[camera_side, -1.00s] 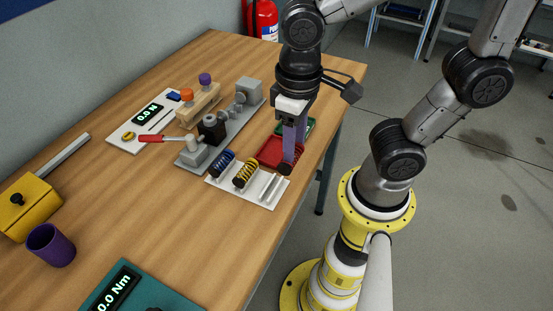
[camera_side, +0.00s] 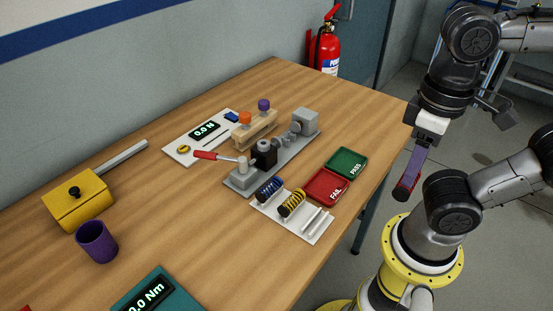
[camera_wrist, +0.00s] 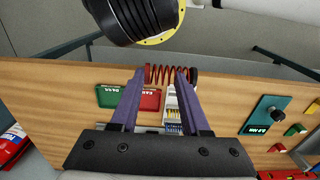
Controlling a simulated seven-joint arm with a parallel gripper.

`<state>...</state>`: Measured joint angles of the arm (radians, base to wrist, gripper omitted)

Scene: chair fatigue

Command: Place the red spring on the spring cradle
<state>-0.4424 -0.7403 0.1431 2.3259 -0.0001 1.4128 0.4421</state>
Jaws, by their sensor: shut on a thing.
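My gripper (camera_side: 407,184) is shut on the red spring (camera_wrist: 165,74). In the wrist view the spring lies crosswise between the purple fingertips, with a dark end at the right. In the side view only its dark end shows clearly. My gripper hangs beyond the table's right edge, apart from the table. The white rack that looks like the spring cradle (camera_side: 262,206) lies near that edge. It holds a blue spring (camera_side: 270,189) and a yellow spring (camera_side: 291,203), both lying down. Its right-hand place, with pale rails (camera_side: 316,220), is empty. The fingers partly hide the rack in the wrist view.
A red FAIL tray (camera_side: 326,186) and green PASS tray (camera_side: 345,163) lie beside the rack. A grey test fixture (camera_side: 240,180) with a red-handled lever stands behind it. A purple cup (camera_side: 97,242), yellow box (camera_side: 80,205) and teal meter (camera_side: 155,296) are at left. The front middle table is clear.

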